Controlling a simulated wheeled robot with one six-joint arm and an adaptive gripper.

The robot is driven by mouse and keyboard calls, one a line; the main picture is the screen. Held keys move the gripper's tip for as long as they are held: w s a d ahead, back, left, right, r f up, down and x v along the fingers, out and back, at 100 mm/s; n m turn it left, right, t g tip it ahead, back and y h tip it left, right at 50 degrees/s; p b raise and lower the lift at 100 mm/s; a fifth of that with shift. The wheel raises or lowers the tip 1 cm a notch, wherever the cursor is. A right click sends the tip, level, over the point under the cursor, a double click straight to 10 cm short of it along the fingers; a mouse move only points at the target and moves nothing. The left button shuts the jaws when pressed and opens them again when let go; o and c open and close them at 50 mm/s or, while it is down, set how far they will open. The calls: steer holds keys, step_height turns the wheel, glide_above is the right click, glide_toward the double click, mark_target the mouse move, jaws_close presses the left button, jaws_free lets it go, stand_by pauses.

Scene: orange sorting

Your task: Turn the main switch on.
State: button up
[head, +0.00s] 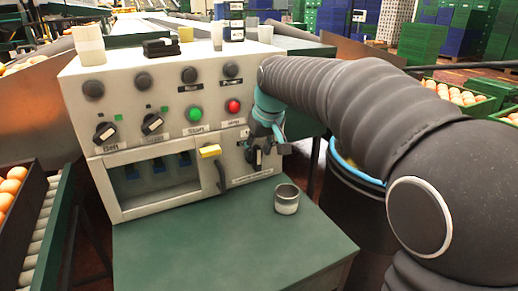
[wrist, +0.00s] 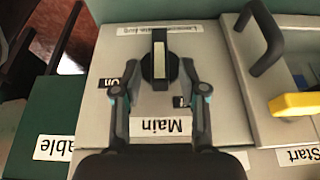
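The main switch is a black rotary knob (wrist: 160,58) with a pale stripe, on the panel's lower right. Its handle stands upright in the wrist view, where the labels read upside down. A "Main" label (wrist: 162,126) is beside it, an "On" label (wrist: 108,82) is to its left, and another label on its right is partly hidden. The knob also shows in the head view (head: 258,158), partly behind my gripper. My gripper (wrist: 160,68) is open, its fingers on either side of the knob, with gaps visible.
The control box (head: 150,185) also carries a green button (head: 194,114), a red button (head: 232,106) and two other knobs. A black handle (wrist: 262,35) and yellow piece (wrist: 296,105) are close by. A metal cup (head: 287,199) stands on the green table (head: 225,250).

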jaws_close()
steer(key=shift+d+r, duration=0.1)
steer(key=shift+d, duration=0.05)
steer(key=shift+w+d+m+g+y+p, duration=0.3)
steer(key=shift+g+y+p, duration=0.3)
steer(key=shift+y, duration=0.3)
steer(key=shift+w+d+f+m+g+y+b, duration=0.2)
steer(key=shift+d+f+m+g+y+b, duration=0.4)
steer(key=shift+y, duration=1.05)
steer(key=shift+w+d+f+m+g+y+b, duration=0.2)
steer(key=shift+g+y, duration=0.75)
steer(key=shift+y, duration=0.65)
steer(key=shift+w+d+f+m+g+y+b, duration=0.25)
steer(key=shift+f+m+g+y, duration=0.4)
steer(key=shift+y, duration=1)
steer(key=shift+r, duration=0.1)
steer(key=shift+o, duration=0.9)
jaws_free()
